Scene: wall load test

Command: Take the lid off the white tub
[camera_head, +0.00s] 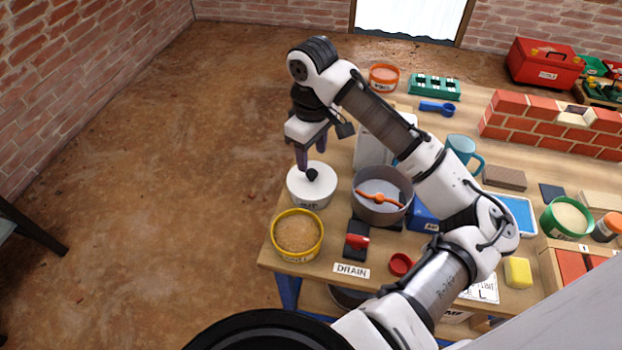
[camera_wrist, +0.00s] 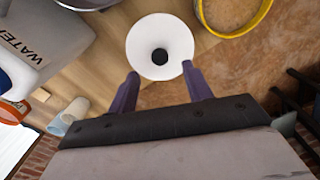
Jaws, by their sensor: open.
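The white tub (camera_head: 306,196) stands upright on the left edge of the wooden table. Its white lid (camera_head: 325,184) is on top and has a round black knob (camera_head: 311,174) in the middle. In the wrist view the lid (camera_wrist: 143,42) and its knob (camera_wrist: 160,57) show from above, just beyond the fingertips. My gripper (camera_head: 311,162) points down above the lid, with its fingers apart and nothing between them. In the wrist view my gripper (camera_wrist: 159,80) is open, its fingertips near the lid's edge. I cannot tell whether they touch the lid.
A yellow-rimmed tub of sand (camera_head: 298,234) stands in front of the white tub. A grey bowl with an orange tool (camera_head: 381,209) is close on its right. A white container (camera_head: 369,150) marked WATER stands behind. Open floor lies left of the table.

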